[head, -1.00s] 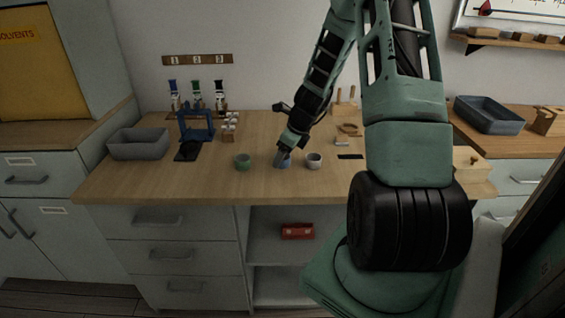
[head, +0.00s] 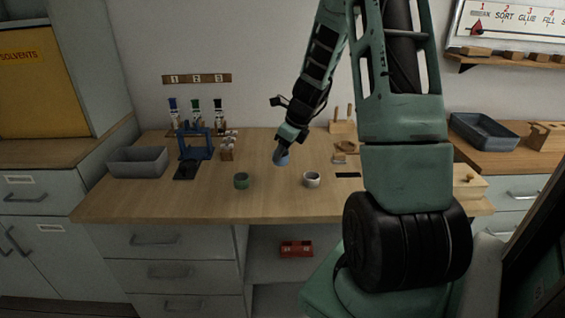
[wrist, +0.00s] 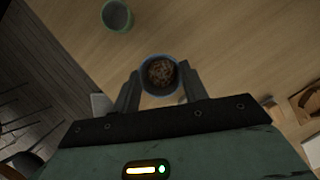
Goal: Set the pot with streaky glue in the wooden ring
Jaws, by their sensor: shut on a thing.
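My gripper (head: 283,149) is shut on a blue pot (head: 281,158) and holds it above the middle of the wooden bench. In the wrist view the blue pot (wrist: 145,68) sits between the two fingers, and its inside looks brown and mottled. A light wooden piece that looks like the ring (head: 346,147) lies farther back right; a wooden piece with a curved opening (wrist: 305,101) shows at the wrist view's right edge.
A grey bin (head: 137,162), a blue stand (head: 196,145) and several bottles are at the back left. A black pad (head: 348,175) lies right of the white pot. A wooden block with upright handles (head: 343,125) stands behind. The bench's front middle is clear.

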